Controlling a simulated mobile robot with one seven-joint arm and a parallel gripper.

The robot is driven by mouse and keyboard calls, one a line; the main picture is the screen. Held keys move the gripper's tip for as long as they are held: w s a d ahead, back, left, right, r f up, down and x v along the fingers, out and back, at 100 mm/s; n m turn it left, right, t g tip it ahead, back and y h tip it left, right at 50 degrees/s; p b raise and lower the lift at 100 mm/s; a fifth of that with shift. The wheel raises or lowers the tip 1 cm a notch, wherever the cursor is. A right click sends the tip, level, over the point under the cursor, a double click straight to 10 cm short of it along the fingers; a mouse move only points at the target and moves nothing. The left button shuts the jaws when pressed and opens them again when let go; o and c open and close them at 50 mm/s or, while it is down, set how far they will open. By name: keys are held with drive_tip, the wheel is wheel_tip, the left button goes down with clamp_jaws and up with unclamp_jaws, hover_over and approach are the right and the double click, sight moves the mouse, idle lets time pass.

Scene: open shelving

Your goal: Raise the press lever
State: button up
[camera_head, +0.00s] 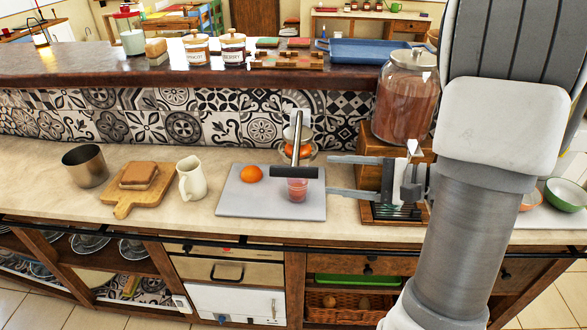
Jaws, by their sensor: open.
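The citrus press (299,133) stands on a grey board on the counter, left of my gripper. Its metal lever (296,140) slopes down toward the front and ends in a black crossbar handle (294,172). The handle is low, just above a glass of reddish juice (297,190). My gripper (329,175) is open and empty, with its two fingers pointing left. The fingertips are just right of the handle's right end in the picture, one finger above its level and one below. I cannot tell the gap in depth.
An orange (251,174) lies on the grey board (240,206). A white jug (192,178), a wooden board (127,200) and a metal pot (85,166) stand left. A large juice dispenser (404,105) stands behind my gripper, and a raised ledge (120,74) runs behind.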

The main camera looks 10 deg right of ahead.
sight(306, 174)
drive_tip(key=x, duration=1)
drive_tip(key=shift+f+p, duration=0.1)
drive_tip(key=shift+p, duration=0.25)
clamp_jaws()
idle(0.8)
